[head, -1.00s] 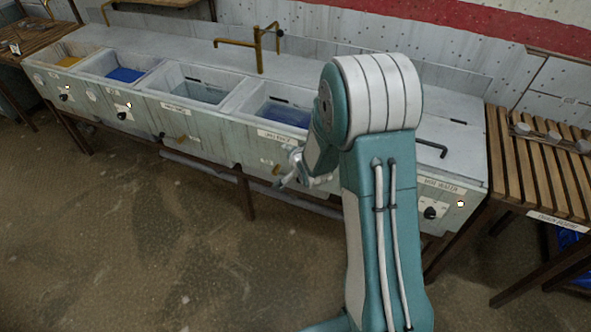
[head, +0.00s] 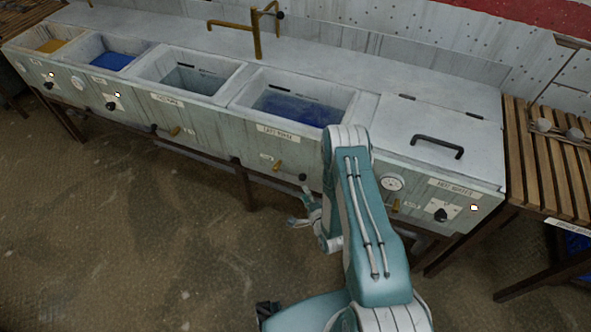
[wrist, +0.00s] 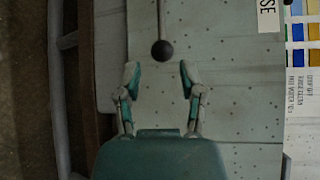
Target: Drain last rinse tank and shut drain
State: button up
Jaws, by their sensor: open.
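The last rinse tank (head: 338,97) is the open basin right of centre in the head view, with dark blue liquid low in it. On its front are a brass handle (head: 278,165) and a dark round knob (head: 302,177). My gripper (head: 301,207) is open and empty, low in front of this tank. In the wrist view, a black ball on a thin rod (wrist: 161,50) is just beyond and between my open fingertips (wrist: 160,76), with no visible grip on it. Part of a label ending in "SE" (wrist: 268,15) is beside it.
A lidded tank (head: 440,140) with a gauge and dial stands right of the last rinse tank. A grey tank (head: 190,72), a blue tank (head: 113,60) and a yellow tank (head: 50,44) lie left. A slatted wooden bench (head: 545,160) is at right. The floor in front is clear.

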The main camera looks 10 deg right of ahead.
aim_at(293, 174)
jog(key=x, duration=1)
jog(key=shift+w+a, duration=0.1)
jog(key=shift+w, duration=0.2)
grip_shut()
